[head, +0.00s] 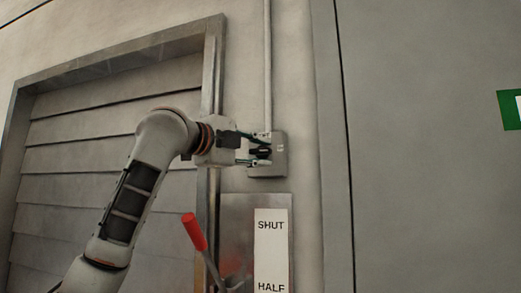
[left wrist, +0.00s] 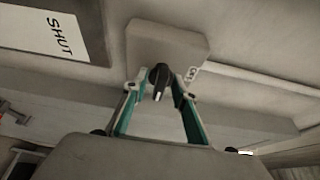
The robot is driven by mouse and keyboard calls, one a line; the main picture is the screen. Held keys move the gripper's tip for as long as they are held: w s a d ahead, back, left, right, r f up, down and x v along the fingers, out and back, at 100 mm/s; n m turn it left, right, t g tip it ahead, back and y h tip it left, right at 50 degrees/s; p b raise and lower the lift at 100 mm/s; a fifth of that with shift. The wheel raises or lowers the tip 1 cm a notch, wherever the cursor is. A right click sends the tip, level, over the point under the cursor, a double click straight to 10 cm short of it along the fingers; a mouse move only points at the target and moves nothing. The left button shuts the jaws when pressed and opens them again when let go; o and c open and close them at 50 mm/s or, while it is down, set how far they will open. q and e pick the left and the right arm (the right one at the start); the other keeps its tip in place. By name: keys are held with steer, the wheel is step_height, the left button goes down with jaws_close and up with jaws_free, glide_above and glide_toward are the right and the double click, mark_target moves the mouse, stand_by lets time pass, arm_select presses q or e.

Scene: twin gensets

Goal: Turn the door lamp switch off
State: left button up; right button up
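The door lamp switch is a grey wall box (head: 280,163) with a black rotary knob (head: 263,152), right of the shuttered door. In the left wrist view the box (left wrist: 165,42) is at the top middle, and the knob (left wrist: 159,76) points toward the camera's lower side. A small label beside the knob is too small to read surely. My left gripper (head: 259,150) is at the box with its fingers apart, one above and one below the knob. In the left wrist view the gripper (left wrist: 160,78) has a finger on either side of the knob, with narrow gaps. My right gripper is not in view.
A lever with a red handle (head: 194,231) stands below my left arm. A plate with a white "SHUT"/"HALF" label (head: 271,250) is under the switch. A conduit (head: 267,65) runs up from the box.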

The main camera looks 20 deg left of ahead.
arm_select(q)
jaws_close()
